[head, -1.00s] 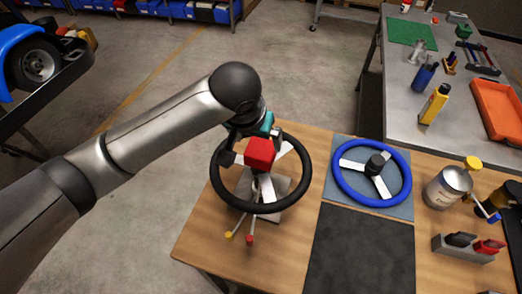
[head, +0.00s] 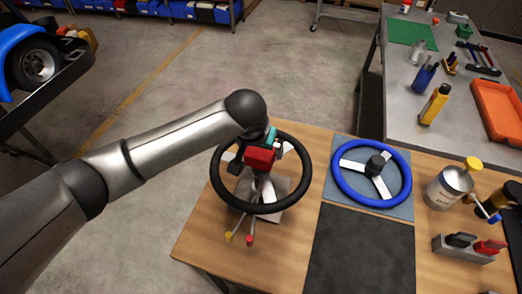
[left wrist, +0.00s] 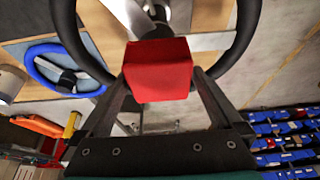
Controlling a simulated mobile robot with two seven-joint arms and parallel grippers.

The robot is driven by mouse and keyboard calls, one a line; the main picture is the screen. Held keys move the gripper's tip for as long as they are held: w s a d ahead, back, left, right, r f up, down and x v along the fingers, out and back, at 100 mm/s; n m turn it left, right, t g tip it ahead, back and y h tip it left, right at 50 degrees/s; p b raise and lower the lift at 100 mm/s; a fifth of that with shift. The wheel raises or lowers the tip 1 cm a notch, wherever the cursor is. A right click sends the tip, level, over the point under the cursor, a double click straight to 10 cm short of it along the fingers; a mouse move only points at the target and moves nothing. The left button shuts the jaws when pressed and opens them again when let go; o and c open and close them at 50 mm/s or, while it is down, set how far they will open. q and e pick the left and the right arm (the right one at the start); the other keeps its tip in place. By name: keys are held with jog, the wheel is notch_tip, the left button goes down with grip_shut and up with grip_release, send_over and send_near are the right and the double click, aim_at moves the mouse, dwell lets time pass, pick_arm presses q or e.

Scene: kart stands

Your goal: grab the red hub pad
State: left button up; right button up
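The red hub pad (head: 260,158) is at the middle of the black steering wheel (head: 284,202), partly covered by my gripper in the head view. My left gripper (head: 262,148) is at the pad, coming in from the far side. In the left wrist view the red pad (left wrist: 158,70) sits between the two black fingers (left wrist: 162,80), one on each side. The fingertips lie right by the pad's sides; whether they press on it I cannot tell. The black wheel rim (left wrist: 72,30) and light spokes show beyond it. My right gripper is not in view.
The wheel stands on a grey base on a wooden table (head: 200,240). Two small levers with yellow and red ends stick out below it. A blue wheel (head: 349,196) lies on a mat to the right. A dark mat (head: 362,250) is clear; a can (head: 447,188) stands farther right.

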pick_arm(q)
jog(key=c, duration=1.1)
jog(key=shift+o, duration=0.2)
jog(key=shift+r, duration=0.1)
